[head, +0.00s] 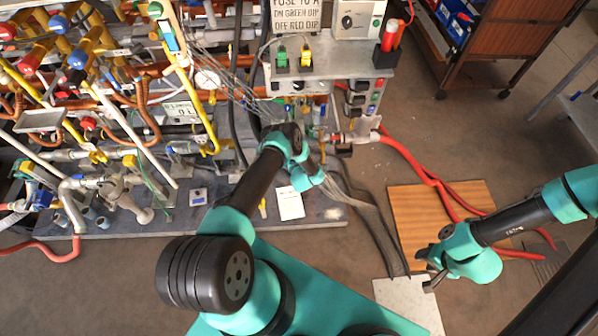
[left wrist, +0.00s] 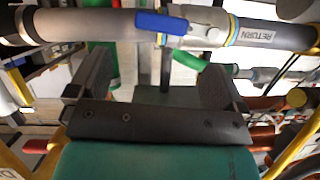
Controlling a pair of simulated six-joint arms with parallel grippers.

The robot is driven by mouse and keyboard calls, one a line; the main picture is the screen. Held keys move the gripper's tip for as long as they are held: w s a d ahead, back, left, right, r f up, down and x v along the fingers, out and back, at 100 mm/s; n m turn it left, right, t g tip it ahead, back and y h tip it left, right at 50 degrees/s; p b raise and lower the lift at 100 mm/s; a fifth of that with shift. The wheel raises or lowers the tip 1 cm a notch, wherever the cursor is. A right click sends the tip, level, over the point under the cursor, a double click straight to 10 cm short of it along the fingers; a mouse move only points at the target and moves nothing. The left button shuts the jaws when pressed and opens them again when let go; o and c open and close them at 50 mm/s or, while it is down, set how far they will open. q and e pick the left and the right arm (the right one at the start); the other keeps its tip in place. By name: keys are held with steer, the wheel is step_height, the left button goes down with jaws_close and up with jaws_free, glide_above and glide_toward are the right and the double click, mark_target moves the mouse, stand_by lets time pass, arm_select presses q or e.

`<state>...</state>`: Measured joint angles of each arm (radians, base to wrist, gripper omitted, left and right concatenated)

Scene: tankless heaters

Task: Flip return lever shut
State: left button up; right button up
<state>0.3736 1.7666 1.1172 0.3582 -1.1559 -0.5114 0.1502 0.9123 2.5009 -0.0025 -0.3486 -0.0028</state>
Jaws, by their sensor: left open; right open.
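The blue return lever (left wrist: 162,22) shows at the top of the left wrist view. It lies roughly along a grey pipe, beside a metal valve body (left wrist: 203,25). The pipe carries a white RETURN label (left wrist: 256,35). My left gripper (left wrist: 156,65) is open and empty, its two fingers spread apart just below the lever in that picture. I see no contact with the lever. In the head view the left arm's own links hide its fingers, and I cannot pick out the lever. My right gripper (head: 425,270) is open and empty at the lower right, over the floor.
Crowded copper, yellow and grey pipes fill the rack (head: 110,110) at the left. A control box (head: 335,75) with switches stands at top centre. Red hoses (head: 408,158) run across the floor to a wooden board (head: 410,215). A brown cabinet (head: 505,35) stands top right.

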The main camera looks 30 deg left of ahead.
arm_select(q)
steer(key=v, duration=1)
steer(key=shift+s+r, duration=0.1)
steer(key=shift+c, duration=0.3)
